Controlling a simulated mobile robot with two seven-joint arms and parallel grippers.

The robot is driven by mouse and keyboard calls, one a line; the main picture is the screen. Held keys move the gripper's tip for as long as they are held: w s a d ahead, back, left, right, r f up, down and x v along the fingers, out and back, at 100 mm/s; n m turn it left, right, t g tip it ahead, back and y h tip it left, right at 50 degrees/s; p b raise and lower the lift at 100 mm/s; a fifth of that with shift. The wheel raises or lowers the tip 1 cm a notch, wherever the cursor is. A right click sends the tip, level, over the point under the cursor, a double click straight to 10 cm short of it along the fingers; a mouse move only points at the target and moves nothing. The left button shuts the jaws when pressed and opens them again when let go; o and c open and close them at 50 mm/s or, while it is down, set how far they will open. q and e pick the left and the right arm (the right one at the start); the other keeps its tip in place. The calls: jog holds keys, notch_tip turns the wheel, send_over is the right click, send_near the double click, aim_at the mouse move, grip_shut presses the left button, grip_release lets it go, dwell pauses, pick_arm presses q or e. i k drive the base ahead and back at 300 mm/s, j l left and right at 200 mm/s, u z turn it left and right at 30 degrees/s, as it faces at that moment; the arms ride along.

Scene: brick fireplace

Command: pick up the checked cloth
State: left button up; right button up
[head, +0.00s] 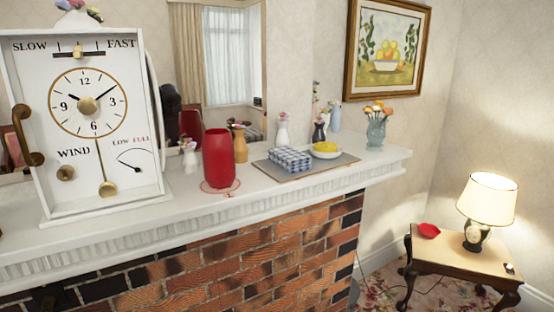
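The checked cloth (290,159) is blue and white and looks folded into a small block. In the head view it lies on a flat grey-brown mat (322,168) on the white mantel shelf, right of the middle of the picture. Neither of my grippers shows in the head view.
A red vase (218,158) stands left of the mat on the mantel (250,190), and a large white clock (85,120) stands farther left. Small flower vases (283,130) stand behind. A side table (460,260) with a lit lamp (487,200) is at right.

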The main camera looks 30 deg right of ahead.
aim_at(293, 160)
jog(key=z, duration=1.25)
